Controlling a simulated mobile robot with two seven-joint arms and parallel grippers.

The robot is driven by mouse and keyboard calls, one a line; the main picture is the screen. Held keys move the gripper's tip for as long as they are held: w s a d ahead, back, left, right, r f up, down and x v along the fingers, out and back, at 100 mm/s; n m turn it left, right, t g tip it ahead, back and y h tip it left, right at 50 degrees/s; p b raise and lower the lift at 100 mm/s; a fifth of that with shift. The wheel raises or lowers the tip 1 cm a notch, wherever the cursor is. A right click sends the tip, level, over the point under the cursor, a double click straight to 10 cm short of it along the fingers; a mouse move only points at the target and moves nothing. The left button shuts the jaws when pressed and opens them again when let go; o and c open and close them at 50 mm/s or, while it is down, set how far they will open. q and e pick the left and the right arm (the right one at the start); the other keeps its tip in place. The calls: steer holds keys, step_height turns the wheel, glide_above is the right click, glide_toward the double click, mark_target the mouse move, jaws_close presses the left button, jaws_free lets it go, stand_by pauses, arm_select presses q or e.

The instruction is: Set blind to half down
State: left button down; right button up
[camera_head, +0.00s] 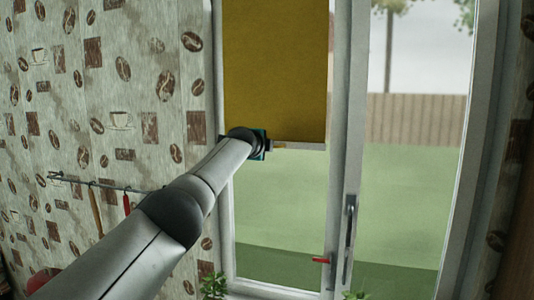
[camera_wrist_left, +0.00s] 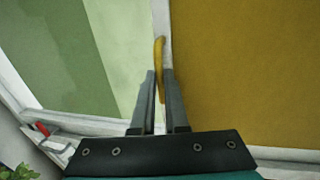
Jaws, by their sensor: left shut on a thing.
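The mustard-yellow blind (camera_head: 275,70) hangs over the upper part of the left window pane in the head view. Its top is out of frame. Its pale bottom bar (camera_head: 308,147) is roughly halfway down the visible pane. My left gripper (camera_head: 274,146) is at this bar. In the wrist view the blind (camera_wrist_left: 245,70) fills the right side. The fingers of my left gripper (camera_wrist_left: 162,85) are shut on a thin yellow pull (camera_wrist_left: 160,55) at the blind's edge. The fingers hide part of the pull. My right gripper is not in view.
The window frame (camera_head: 345,120) has a dark handle (camera_head: 349,225) and a red piece (camera_head: 321,260). A rail (camera_head: 105,185) with hanging utensils is on the papered wall at left. Small plants (camera_head: 213,285) stand at the sill. The glass below the blind is clear.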

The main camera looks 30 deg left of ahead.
arm_select(q)
steer(key=shift+r, duration=0.1)
steer(key=c, duration=0.9)
jaws_free()
steer(key=shift+c, duration=0.2)
steer(key=b+v, duration=0.9)
steer(key=v, duration=0.6)
steer(key=shift+s, duration=0.1)
